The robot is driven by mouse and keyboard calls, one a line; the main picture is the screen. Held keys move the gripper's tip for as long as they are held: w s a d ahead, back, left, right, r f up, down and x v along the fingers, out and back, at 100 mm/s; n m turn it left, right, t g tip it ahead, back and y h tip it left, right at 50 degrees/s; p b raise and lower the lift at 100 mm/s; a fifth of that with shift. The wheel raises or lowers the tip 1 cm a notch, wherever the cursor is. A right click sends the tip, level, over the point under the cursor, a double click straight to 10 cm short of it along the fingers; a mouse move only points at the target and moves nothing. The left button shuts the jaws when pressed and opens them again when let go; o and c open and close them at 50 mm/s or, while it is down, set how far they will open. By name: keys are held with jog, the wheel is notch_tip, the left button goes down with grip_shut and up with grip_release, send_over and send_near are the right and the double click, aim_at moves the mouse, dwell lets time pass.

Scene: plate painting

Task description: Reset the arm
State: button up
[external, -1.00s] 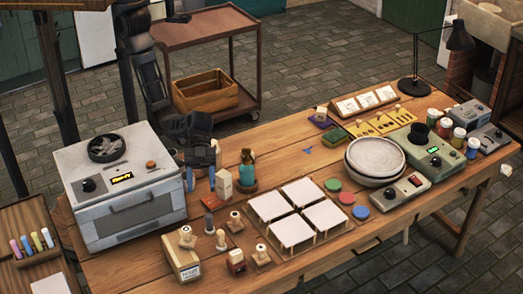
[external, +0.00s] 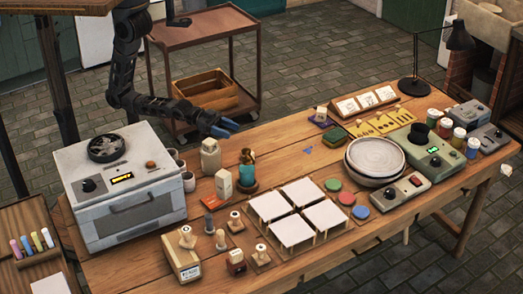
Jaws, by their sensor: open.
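My gripper (external: 232,125) is at the back edge of the wooden table (external: 285,145), in the air and pointing right. Its blue fingertips are small here; it is open, and I see nothing held in it. My black arm (external: 125,60) reaches down from the upper left and then out to the right. Below and in front of the gripper stand a pale bottle-like container (external: 210,155), an orange and white box (external: 224,184) and a teal bottle (external: 247,170). The gripper appears clear of them.
A grey kiln-like box (external: 125,185) stands at the table's left. A cart (external: 205,40) stands behind.

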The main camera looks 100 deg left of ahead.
jog(key=s+a+r+n+y+p, duration=0.1)
jog(key=s+a, duration=0.3)
jog(key=s, duration=0.9)
jog(key=s+a+r+n+g+y+p, duration=0.1)
jog(key=s+a, duration=0.4)
jog(key=s, duration=0.9)
jog(key=shift+r+y, duration=0.55)
jog(key=shift+y, duration=0.65)
jog(key=shift+o, duration=0.4)
